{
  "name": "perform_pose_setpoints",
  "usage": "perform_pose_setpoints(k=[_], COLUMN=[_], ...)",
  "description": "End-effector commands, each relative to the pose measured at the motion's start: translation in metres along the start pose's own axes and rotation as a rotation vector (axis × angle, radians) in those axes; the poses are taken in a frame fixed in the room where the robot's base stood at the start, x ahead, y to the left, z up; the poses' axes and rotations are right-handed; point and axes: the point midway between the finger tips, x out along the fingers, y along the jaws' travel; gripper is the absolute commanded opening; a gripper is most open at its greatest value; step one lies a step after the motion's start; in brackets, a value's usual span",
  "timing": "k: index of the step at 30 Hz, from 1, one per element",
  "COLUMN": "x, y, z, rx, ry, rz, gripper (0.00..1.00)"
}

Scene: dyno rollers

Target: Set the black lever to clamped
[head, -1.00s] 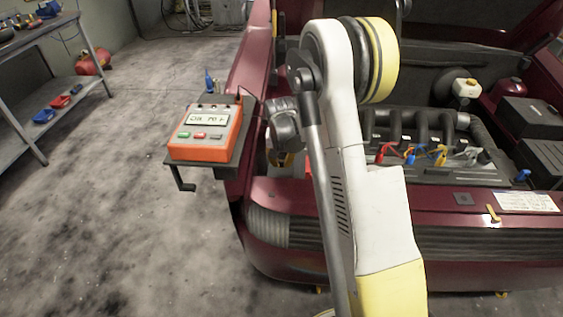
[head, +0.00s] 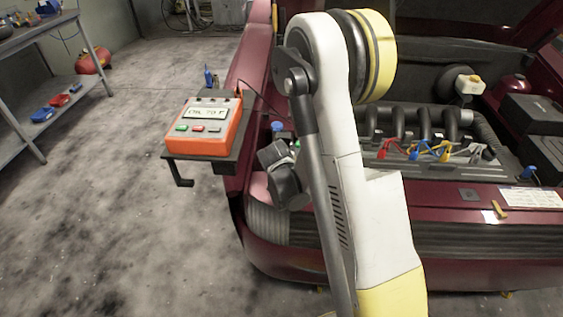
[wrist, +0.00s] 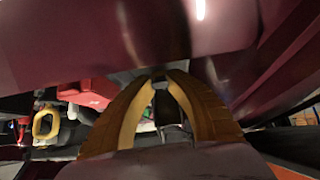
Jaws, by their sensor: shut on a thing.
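A black cranked lever (head: 182,174) hangs below the front left corner of the dark tray (head: 222,160) on the car's left side. Its handle points downward. My dark wrist end (head: 283,178) is right of the tray, over the car's front corner, and its fingertips are hidden in the head view. In the wrist view, my gripper's two yellow fingers (wrist: 159,76) curve together at their tips. They are shut on a small dark thing (wrist: 160,85). I cannot tell whether this is part of the black lever.
An orange meter (head: 203,130) sits on the tray. The maroon car's front (head: 300,262) and open engine bay are close to my arm. Coloured clips (head: 412,152) lie in the bay. A workbench (head: 45,75) stands at left, with open floor between.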

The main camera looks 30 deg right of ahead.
Motion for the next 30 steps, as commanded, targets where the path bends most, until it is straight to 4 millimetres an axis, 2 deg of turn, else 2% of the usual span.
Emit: perform_pose_setpoints(k=[11,12,13,14,24,26,30], x=[0.0,0.0,0.0,0.0,-0.003,-0.008,-0.031], y=[0.0,0.0,0.0,0.0,0.0,0.0,-0.001], z=[-0.001,-0.002,-0.001,-0.001,-0.001,-0.001,0.0], rx=[0.0,0.0,0.0,0.0,0.0,0.0,-0.002], ry=[0.006,0.007,0.006,0.006,0.004,0.003,0.003], rz=[-0.001,-0.001,-0.001,-0.001,-0.001,-0.001,-0.002], gripper=[0.0,0.3,0.39,0.41,0.41,0.41,0.41])
